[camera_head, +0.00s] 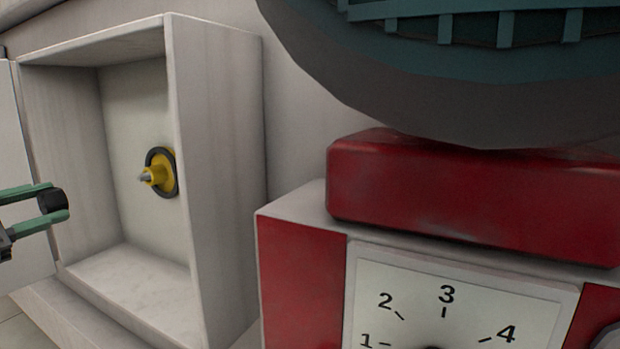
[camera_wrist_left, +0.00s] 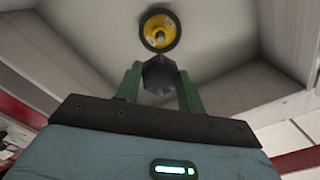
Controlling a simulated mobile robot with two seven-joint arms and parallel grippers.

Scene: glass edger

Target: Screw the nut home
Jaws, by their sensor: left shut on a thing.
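The dark nut (camera_head: 52,200) is held between the green fingers of my left gripper (camera_head: 50,202), at the left edge of the head view. The nut also shows in the left wrist view (camera_wrist_left: 160,74), between the fingertips, with a hexagonal outline. A yellow fitting (camera_head: 160,172) with a dark ring and a grey threaded-looking tip (camera_head: 146,177) sticks out from the back wall of an open box (camera_head: 215,120). In the left wrist view the fitting (camera_wrist_left: 158,30) lies straight beyond the nut, with a gap between them in the head view. My right gripper is not in view.
The box has an open door (camera_head: 22,180) on its left and a side wall on its right. A red and white machine (camera_head: 300,270) with a numbered dial (camera_head: 450,310) stands at the right. A large dark round part (camera_head: 450,90) hangs above it.

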